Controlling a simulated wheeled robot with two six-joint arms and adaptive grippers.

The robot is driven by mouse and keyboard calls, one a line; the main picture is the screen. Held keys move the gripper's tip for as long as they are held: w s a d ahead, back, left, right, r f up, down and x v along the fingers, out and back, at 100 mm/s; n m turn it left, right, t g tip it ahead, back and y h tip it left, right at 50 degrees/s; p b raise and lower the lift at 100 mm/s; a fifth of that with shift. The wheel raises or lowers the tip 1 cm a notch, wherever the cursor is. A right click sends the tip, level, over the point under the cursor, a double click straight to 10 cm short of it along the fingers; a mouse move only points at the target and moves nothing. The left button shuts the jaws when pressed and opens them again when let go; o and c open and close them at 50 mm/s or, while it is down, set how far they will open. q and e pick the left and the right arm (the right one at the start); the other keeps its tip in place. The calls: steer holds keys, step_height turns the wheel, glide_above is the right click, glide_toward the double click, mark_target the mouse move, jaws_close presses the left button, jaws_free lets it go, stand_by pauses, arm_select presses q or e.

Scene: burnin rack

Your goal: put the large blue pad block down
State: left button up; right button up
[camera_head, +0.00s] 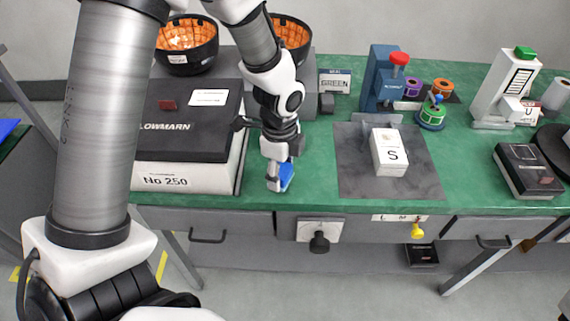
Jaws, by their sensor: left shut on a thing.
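The large blue pad block (287,175) is in my left gripper (279,181), close over the green bench top near its front edge. The gripper is shut on the block, and its fingers hide part of it. I cannot tell whether the block touches the bench. It is between the black and white box marked No 250 and the grey mat. My right gripper is not in view.
The No 250 box (188,180) stands close on the left. A grey mat (350,185) with a white block marked S (389,153) lies to the right. A black box (527,171) is farther right. Green bench top (312,190) is bare beside the gripper.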

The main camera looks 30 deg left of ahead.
mark_target(283, 171)
arm_select(q)
steer(key=w, duration=0.1)
steer(key=w+a, duration=0.1)
steer(key=w, duration=0.1)
steer(key=shift+a+f, duration=0.2)
steer(key=shift+a, duration=0.1)
step_height(283, 171, down, 3)
steer(key=shift+f, duration=0.1)
steer(key=shift+w+f, duration=0.15)
steer(key=shift+f, duration=0.1)
steer(key=o, duration=1.2)
